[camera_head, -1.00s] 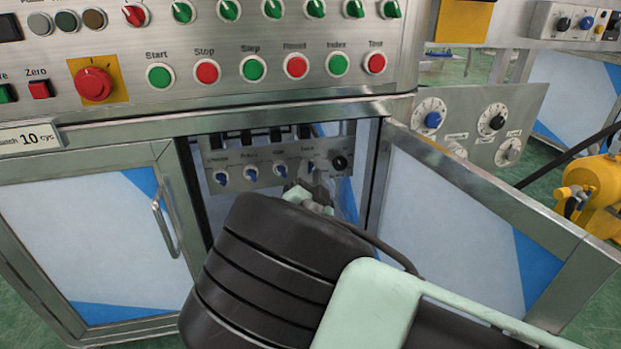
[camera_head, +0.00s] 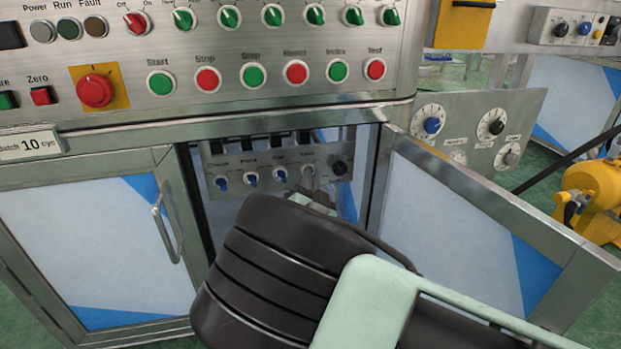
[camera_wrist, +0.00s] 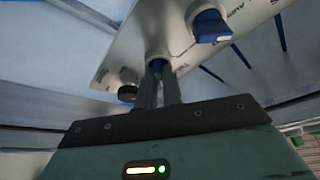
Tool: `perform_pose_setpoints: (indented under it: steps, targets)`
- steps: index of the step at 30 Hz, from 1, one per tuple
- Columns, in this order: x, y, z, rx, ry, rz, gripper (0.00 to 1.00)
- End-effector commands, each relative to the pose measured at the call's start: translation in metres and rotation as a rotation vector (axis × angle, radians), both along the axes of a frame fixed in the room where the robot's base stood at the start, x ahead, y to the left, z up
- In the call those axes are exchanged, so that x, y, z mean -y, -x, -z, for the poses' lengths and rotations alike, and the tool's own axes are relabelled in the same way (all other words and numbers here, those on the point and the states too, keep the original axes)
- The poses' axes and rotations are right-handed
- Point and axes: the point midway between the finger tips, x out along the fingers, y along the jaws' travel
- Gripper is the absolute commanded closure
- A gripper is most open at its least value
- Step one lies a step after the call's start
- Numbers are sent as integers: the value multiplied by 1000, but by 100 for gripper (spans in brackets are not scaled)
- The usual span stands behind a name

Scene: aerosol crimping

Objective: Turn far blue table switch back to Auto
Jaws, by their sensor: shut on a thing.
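A small grey panel (camera_head: 235,165) inside the open cabinet carries a row of small blue switches and a black knob (camera_head: 340,167) at its right end. The fourth switch, beside the black knob, is mostly covered by my gripper (camera_head: 309,181). In the wrist view my gripper (camera_wrist: 158,78) is shut on a blue switch (camera_wrist: 155,64), its two narrow fingers on either side of the handle. A neighbouring blue switch (camera_wrist: 211,26) with a white mark is free; the black knob (camera_wrist: 127,93) is on the other side. The held switch's pointing direction is hidden.
The right cabinet door (camera_head: 450,210) stands open beside my arm; the left door (camera_head: 100,240) with its handle (camera_head: 168,222) is closed. The upper console (camera_head: 290,50) overhangs the opening. Another dial plate (camera_head: 470,125) is behind the open door.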

Motion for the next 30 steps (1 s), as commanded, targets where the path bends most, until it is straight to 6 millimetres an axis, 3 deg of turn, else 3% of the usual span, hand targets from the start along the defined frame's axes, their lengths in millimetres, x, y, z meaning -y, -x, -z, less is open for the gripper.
perform_pose_setpoints:
  steps: [30]
  targets:
    - [5, -1, -1, 258, 903, -1, 100]
